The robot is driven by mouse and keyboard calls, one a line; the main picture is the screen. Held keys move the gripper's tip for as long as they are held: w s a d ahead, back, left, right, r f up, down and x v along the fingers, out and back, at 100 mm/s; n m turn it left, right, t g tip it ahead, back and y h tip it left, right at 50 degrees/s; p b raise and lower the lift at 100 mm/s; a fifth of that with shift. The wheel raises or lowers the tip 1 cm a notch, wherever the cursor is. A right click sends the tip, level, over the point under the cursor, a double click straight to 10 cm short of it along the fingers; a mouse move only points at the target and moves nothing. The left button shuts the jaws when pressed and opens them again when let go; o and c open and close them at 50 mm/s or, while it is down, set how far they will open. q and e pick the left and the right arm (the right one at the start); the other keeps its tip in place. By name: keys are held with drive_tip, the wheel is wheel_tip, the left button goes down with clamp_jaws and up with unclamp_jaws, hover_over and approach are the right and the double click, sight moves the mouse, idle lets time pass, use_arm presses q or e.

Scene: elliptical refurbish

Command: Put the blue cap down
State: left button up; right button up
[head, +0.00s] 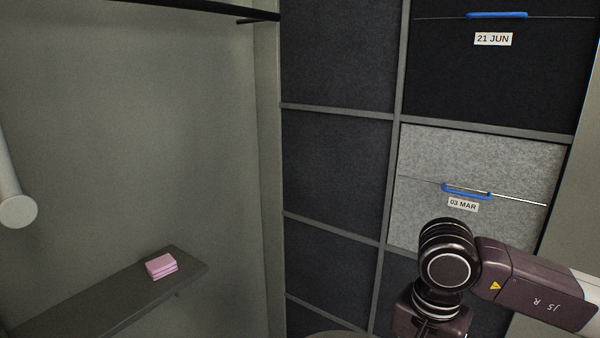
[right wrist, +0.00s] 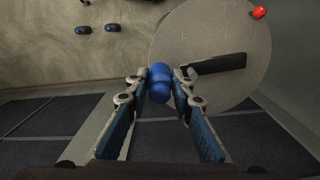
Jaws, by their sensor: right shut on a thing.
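In the right wrist view, my right gripper (right wrist: 166,76) is shut on the blue cap (right wrist: 159,90), a small, rounded, glossy blue thing between the fingertips. Beyond the fingertips is a round grey table top (right wrist: 222,86); I cannot tell whether the cap touches it. In the head view, only my right arm shows at the lower right; its gripper and the cap are out of frame. My left gripper is in neither view.
A black flat bar (right wrist: 215,64) and a red ball (right wrist: 259,12) are on the round top. Two dark blue things (right wrist: 83,30) lie to its left. Pink blocks (head: 161,266) sit on a dark shelf (head: 100,298). Panels with blue handles (head: 466,191) stand behind my right arm.

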drive_tip(key=s+f+n, duration=0.3)
drive_tip(key=s+n, duration=0.2)
drive_tip(key=n, duration=0.3)
drive_tip(key=shift+s+d, duration=0.4)
